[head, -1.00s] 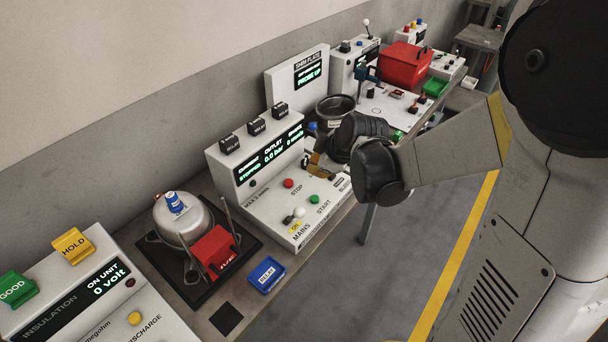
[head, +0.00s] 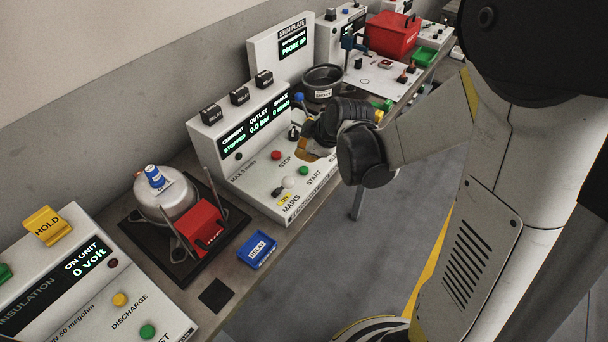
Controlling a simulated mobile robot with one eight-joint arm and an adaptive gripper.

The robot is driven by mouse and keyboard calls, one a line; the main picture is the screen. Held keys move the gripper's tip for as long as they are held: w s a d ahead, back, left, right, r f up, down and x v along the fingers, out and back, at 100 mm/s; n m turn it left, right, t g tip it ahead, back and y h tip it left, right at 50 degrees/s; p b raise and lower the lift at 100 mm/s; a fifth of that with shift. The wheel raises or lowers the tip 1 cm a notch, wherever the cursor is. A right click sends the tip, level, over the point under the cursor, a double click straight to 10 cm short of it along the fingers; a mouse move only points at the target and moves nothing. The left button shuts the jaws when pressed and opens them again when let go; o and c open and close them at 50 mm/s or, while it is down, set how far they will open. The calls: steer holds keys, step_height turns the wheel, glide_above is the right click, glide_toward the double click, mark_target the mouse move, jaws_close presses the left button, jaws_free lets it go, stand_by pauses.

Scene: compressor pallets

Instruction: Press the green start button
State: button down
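The green start button (head: 303,171) is on the sloped front panel of the white compressor test unit (head: 238,180), above the word START. A red stop button (head: 276,155) and a white knob or lamp (head: 288,182) are near it. The unit's display (head: 256,131) reads stopped and 0.0 bar. My gripper (head: 304,146) is over the right part of this panel, up and to the right of the green button and apart from it in the picture. My dark wrist hides most of the fingers, so their opening does not show. Another green button (head: 147,331) is on the insulation unit.
Left of the unit stand a metal pot (head: 172,196) with a red block (head: 203,226) and a blue relay tray (head: 258,250). Behind my gripper are a dark bowl (head: 322,82), a white plate (head: 382,78) and a red box (head: 393,36).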

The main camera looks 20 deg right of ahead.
mark_target(303, 166)
steer(key=shift+f+b, duration=1.05)
steer(key=shift+f, duration=0.6)
steer(key=shift+f, duration=0.1)
steer(key=shift+f+b, duration=0.3)
steer(key=shift+b, duration=0.1)
steer(key=shift+f+b, duration=0.45)
steer(key=shift+f, duration=0.05)
stand_by(0.6)
steer(key=shift+r, duration=0.15)
steer(key=shift+r+p, duration=0.7)
steer(key=shift+r, duration=0.1)
step_height(303, 166, up, 5)
steer(key=p, duration=0.4)
